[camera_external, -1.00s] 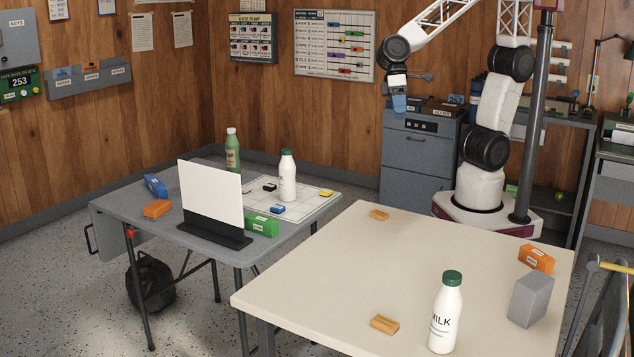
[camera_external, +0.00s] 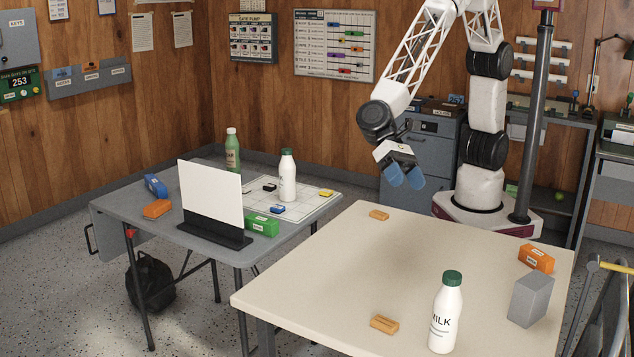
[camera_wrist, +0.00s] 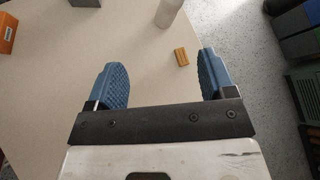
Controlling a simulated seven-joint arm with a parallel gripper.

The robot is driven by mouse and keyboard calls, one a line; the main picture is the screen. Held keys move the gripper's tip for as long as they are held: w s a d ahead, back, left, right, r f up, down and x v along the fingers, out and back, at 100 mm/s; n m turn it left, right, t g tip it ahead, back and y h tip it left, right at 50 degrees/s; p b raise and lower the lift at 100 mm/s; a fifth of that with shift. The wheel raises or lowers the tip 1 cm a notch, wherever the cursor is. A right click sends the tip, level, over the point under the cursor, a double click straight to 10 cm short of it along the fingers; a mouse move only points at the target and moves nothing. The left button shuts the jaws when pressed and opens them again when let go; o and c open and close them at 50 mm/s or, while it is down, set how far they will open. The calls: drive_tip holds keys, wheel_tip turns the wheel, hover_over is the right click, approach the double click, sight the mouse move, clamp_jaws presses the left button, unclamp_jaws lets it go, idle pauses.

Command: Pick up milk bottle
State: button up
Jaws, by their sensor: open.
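A white milk bottle with a green cap and "MILK" lettering (camera_external: 445,315) stands upright at the front of the cream table. A pale bottle body, apparently the same one, shows at the top edge of the wrist view (camera_wrist: 168,12), its upper part cut off. A similar white bottle with a green cap (camera_external: 287,178) stands on the grey folding table. My gripper (camera_external: 404,178) is open and empty, with its blue fingers pointing down above the cream table's far edge, well behind the milk bottle. In the wrist view the fingers (camera_wrist: 160,76) are wide apart.
The cream table (camera_external: 330,275) also carries a grey block (camera_external: 531,300), an orange box (camera_external: 536,258) and two small wooden blocks (camera_external: 379,214) (camera_external: 384,324). The folding table holds a white panel (camera_external: 210,195), a green bottle (camera_external: 232,150) and small boxes. The cream table's middle is clear.

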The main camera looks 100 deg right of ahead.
sight(451, 284)
drive_tip(key=a+f+m+y, duration=0.1)
drive_tip(key=a+f+m, duration=0.1)
drive_tip(key=a+f, duration=0.3)
drive_tip(key=a+f+m+y, duration=0.1)
drive_tip(key=a+f+m, duration=0.2)
drive_tip(key=a, duration=1)
wheel_tip(451, 284, down, 3)
drive_tip(key=shift+r, duration=0.15)
drive_tip(key=shift+a, duration=0.1)
drive_tip(key=shift+x, duration=1.2)
drive_tip(key=shift+w+x, duration=0.15)
drive_tip(key=shift+x, duration=1.15)
drive_tip(key=shift+w+x, duration=0.15)
drive_tip(key=shift+x, duration=1.15)
clamp_jaws()
